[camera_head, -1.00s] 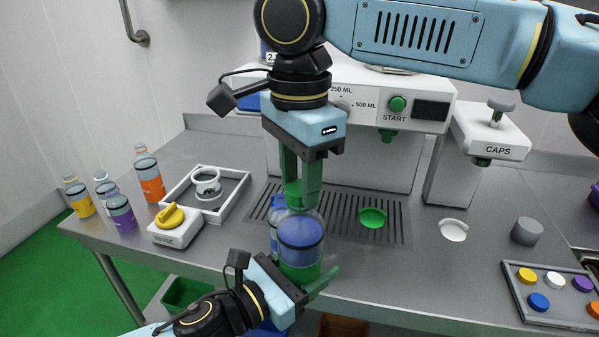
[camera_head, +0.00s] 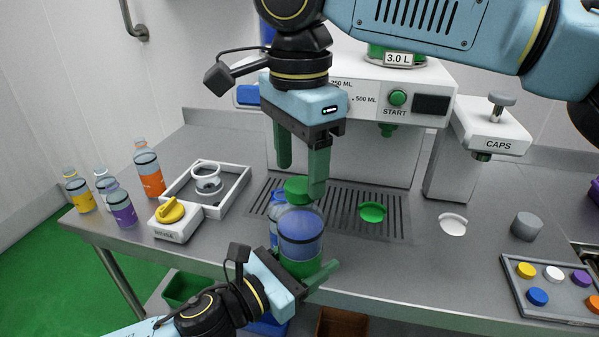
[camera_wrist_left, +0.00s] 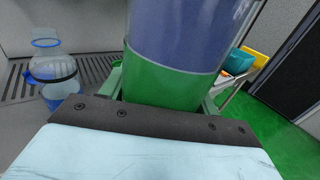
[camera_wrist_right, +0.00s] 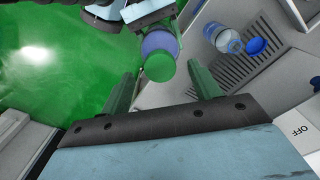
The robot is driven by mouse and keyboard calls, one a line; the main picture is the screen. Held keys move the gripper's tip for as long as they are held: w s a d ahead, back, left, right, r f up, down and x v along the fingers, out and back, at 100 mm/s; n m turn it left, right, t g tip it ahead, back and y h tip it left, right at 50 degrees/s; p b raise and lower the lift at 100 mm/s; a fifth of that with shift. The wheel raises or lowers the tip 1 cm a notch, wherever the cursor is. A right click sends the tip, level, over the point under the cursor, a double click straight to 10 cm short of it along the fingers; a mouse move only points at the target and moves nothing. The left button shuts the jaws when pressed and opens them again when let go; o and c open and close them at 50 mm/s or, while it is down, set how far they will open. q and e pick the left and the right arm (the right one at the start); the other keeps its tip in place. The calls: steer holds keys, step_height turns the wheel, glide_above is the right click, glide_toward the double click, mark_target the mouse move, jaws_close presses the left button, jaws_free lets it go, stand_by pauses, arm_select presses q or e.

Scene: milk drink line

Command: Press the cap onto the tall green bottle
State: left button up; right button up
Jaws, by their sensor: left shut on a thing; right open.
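The tall green bottle (camera_head: 300,235) has a blue-violet upper band and a green lower part. It also shows close up in the left wrist view (camera_wrist_left: 170,60). My left gripper (camera_head: 305,283) is shut around its lower part and holds it upright at the counter's front edge. A green cap (camera_head: 297,188) sits on the bottle's mouth; it shows from above in the right wrist view (camera_wrist_right: 159,66). Whether it is fully seated cannot be told. My right gripper (camera_head: 301,180) is open above the bottle, its fingers apart and clear of the cap.
A clear bottle with blue (camera_head: 277,212) stands just behind the held bottle. A green disc (camera_head: 372,212) lies on the drip grate (camera_head: 345,228). The cap dispenser (camera_head: 490,140) stands right. A cap tray (camera_head: 530,312), rinse unit (camera_head: 175,222) and several small bottles (camera_head: 149,172) flank the counter.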

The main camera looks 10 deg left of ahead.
arm_select(q)
steer(key=shift+r, duration=0.1)
arm_select(e)
step_height(320, 180, up, 10)
stand_by(0.7)
